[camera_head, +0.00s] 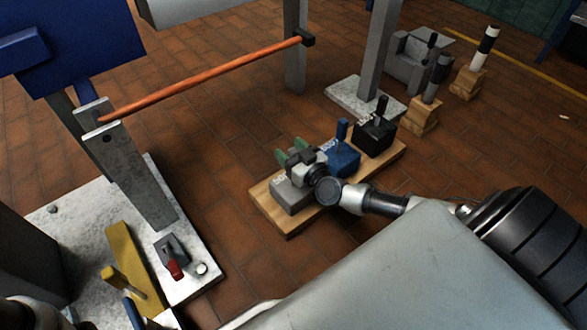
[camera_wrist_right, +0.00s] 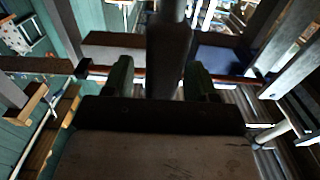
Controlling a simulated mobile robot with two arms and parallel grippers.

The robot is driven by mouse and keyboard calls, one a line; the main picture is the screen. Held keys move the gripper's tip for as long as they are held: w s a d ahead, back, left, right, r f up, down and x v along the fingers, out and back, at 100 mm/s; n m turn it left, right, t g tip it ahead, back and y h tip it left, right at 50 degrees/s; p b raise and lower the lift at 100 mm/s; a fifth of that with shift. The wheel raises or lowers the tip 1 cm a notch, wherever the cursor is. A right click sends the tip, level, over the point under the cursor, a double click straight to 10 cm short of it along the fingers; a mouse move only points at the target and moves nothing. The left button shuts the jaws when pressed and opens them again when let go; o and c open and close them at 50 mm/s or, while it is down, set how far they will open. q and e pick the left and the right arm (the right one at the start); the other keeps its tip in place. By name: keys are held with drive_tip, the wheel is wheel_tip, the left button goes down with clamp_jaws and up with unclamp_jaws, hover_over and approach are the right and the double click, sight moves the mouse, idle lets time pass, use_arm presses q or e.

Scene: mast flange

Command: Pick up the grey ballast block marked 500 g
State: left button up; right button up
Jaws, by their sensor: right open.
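The grey ballast block (camera_head: 291,196) sits at the near left end of a wooden board (camera_head: 279,226) on the floor. In the right wrist view a dark grey post (camera_wrist_right: 168,55) stands between the two open green fingers (camera_wrist_right: 160,80). I cannot tell whether a finger touches it. My left gripper is not in view.
A blue block (camera_head: 344,162) and a black block (camera_head: 373,140) with upright handles share the board. An orange bar (camera_head: 205,77) spans two grey posts behind. A white speckled plate (camera_head: 190,285) with a yellow piece (camera_head: 131,260) lies at left.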

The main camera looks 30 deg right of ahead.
drive_tip(key=shift+w, duration=0.4)
drive_tip(key=shift+c, duration=0.3)
clamp_jaws()
